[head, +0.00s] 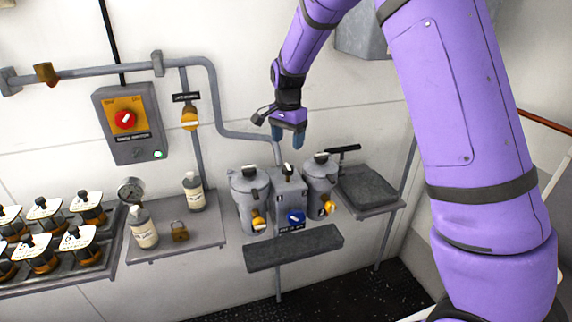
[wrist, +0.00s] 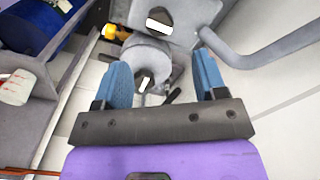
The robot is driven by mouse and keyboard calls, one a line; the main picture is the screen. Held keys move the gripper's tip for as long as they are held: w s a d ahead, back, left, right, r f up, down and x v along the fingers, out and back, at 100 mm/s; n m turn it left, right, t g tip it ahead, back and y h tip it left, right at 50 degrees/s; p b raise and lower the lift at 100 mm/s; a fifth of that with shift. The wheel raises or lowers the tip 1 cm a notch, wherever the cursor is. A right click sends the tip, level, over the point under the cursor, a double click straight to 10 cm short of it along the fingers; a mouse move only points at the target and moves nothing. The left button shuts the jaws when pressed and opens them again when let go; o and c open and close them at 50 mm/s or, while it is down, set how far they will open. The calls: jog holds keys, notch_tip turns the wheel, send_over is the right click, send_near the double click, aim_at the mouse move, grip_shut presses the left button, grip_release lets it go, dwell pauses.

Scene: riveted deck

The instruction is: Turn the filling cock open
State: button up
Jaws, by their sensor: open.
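I cannot read which fitting is labelled as the filling cock. A yellow-handled valve (head: 190,119) with a dark tag sits on the vertical pipe. Yellow taps stand on the front of the left canister (head: 257,220) and the right canister (head: 329,208). A blue knob (head: 296,217) is on the middle block, above a dark label. My gripper (head: 287,138) is open and empty, above the block and canisters, apart from them. In the wrist view my open gripper (wrist: 160,62) has a canister lid (wrist: 145,80) between its fingers, and a yellow tap (wrist: 118,34) shows upper left.
A grey pipe (head: 235,134) runs down the wall behind the canisters. A switch box (head: 125,123) with a red knob is at left. A shelf (head: 165,247) holds bottles and a padlock. A dark tray (head: 367,186) stands right, and a grey ledge (head: 293,248) lies in front.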

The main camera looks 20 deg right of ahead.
aim_at(288, 166)
notch_tip(288, 166, down, 9)
jog(key=shift+f, duration=0.1)
dwell(0.3)
jog(key=c, duration=0.9)
